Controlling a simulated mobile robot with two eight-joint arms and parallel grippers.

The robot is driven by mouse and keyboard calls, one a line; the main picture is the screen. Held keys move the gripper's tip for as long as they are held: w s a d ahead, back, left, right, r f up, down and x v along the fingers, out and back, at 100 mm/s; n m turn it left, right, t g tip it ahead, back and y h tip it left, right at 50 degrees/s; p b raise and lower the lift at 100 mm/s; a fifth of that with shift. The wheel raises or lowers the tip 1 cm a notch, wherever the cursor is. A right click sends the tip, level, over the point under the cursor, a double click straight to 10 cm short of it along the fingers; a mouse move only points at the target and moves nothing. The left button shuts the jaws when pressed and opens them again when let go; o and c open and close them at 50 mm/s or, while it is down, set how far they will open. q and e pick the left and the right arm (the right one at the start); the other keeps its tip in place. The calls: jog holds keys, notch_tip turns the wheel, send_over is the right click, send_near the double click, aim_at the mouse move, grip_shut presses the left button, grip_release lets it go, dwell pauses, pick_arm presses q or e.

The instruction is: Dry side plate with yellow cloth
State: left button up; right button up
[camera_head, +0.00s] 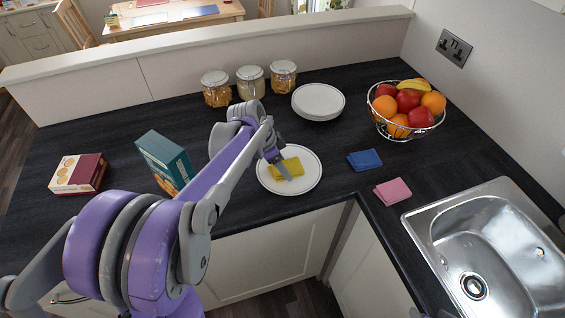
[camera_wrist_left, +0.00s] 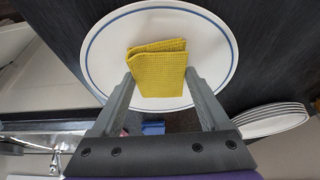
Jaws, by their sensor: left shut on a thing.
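The side plate (camera_head: 309,182), white with a blue ring, lies on the dark worktop near the front edge. The folded yellow cloth (camera_head: 293,166) is on the plate's face. My left gripper (camera_head: 283,169) is over the plate and shut on the cloth. In the left wrist view the yellow cloth (camera_wrist_left: 158,72) sits between the two fingertips of the left gripper (camera_wrist_left: 160,88), over the plate (camera_wrist_left: 215,50). Whether the cloth presses on the plate is hard to tell. My right gripper is not in view.
A stack of plates (camera_head: 318,101) stands behind, near several glass jars (camera_head: 250,83). A fruit basket (camera_head: 405,110), blue cloth (camera_head: 365,160), pink cloth (camera_head: 393,191) and sink (camera_head: 490,245) are to the right. Two boxes, one teal (camera_head: 164,158) and one white and maroon (camera_head: 78,173), stand left.

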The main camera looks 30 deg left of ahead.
pick_arm(q)
jog(key=shift+s+d, duration=0.2)
jog(key=shift+d, duration=0.05)
jog(key=shift+w+d, duration=0.25)
jog(key=shift+d, duration=0.3)
jog(key=shift+w+a, duration=0.3)
jog(key=shift+a, duration=0.15)
jog(key=shift+r, duration=0.1)
jog(key=shift+w+r+p, duration=0.1)
jog(key=shift+r+p, duration=1.65)
jog(key=shift+r, duration=1.45)
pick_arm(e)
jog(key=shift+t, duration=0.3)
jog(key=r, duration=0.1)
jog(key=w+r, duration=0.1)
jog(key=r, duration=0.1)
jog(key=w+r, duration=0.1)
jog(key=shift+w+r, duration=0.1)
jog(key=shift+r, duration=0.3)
pick_arm(q)
jog(key=shift+f, duration=0.1)
